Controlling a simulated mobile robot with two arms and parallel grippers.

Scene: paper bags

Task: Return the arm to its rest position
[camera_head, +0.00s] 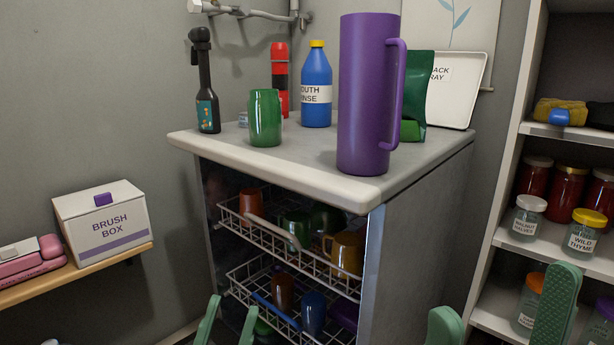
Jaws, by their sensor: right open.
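My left gripper (228,318) shows at the bottom edge, left of centre, in front of the lower part of the rack cabinet. Its two green fingers stand apart with nothing seen between them. My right gripper (499,315) shows at the bottom right, in front of the open shelf unit. Its two green fingers are wide apart and nothing is held between the visible tips. Both wrists and the rest of both arms are below the picture.
A cabinet top (310,178) carries a purple pitcher (365,95) near its front edge, a green mug (265,118), a blue bottle (316,85) and a dark bottle (206,85). Wire racks (300,255) below hold several mugs. A brush box (103,222) sits on the left shelf.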

